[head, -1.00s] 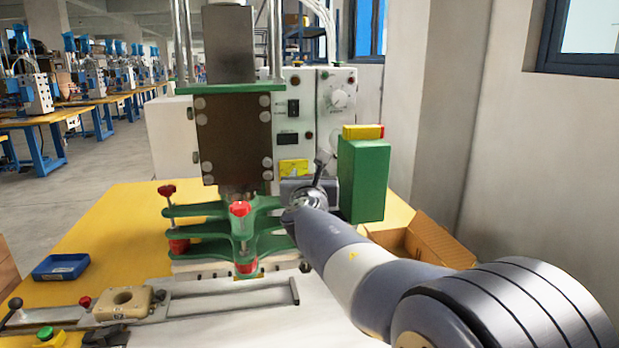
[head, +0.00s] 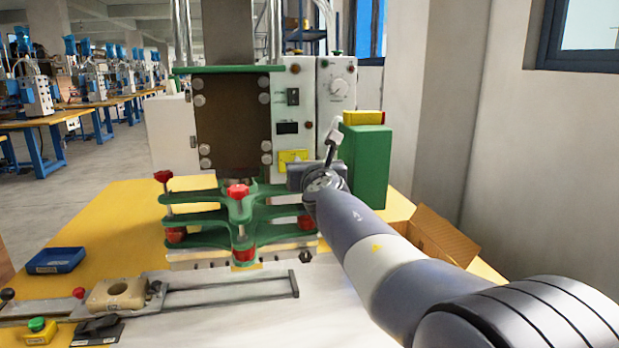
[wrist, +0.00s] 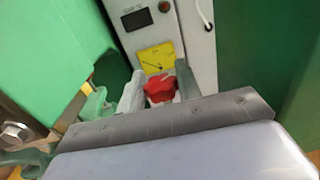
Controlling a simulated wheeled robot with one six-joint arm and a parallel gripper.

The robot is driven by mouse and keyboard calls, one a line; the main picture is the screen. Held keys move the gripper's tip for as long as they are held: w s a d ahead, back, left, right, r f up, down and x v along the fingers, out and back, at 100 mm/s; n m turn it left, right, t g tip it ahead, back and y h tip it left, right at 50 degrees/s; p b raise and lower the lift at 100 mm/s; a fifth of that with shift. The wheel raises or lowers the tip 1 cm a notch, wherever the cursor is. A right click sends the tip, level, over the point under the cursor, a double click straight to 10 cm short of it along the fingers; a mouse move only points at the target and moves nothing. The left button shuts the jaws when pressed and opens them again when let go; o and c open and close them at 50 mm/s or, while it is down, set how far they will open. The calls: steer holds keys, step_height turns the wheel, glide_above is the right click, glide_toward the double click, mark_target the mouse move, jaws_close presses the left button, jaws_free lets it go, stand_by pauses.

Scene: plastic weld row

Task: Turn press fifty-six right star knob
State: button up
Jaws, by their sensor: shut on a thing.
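The press (head: 232,120) stands in front of me, with a green spider-shaped plate stack (head: 215,213) low on it. In the wrist view a red star knob (wrist: 159,88) sits between the two fingers of my gripper (wrist: 160,92), which is shut on it. In the head view my wrist hides that knob and the fingertips, at the right end of the upper green plate. Two other red star knobs show on top, at the left (head: 163,176) and at the front (head: 238,191). A lower red knob (head: 305,222) shows beneath the right arm of the plate.
A green box (head: 367,165) with a yellow block (head: 363,117) on top stands close to the right of my wrist. The control panel (head: 306,95) is behind. A blue tray (head: 55,260), a beige fixture (head: 116,294) and an open cardboard box (head: 442,235) are nearby.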

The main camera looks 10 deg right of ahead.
steer(key=y+b, duration=0.1)
steer(key=n+y+b, duration=0.1)
steer(key=b, duration=0.1)
steer(key=shift+d+f+n, duration=0.15)
steer(key=shift+f+n, duration=0.15)
steer(key=shift+r+n+y+b, duration=0.25)
steer(key=shift+n+y+b, duration=0.45)
steer(key=shift+y, duration=0.5)
steer(key=o, duration=0.9)
steer(key=s, duration=0.3)
steer(key=s+d, duration=0.1)
steer(key=s, duration=0.6)
steer(key=shift+s+d, duration=0.3)
steer(key=shift+o, duration=0.3)
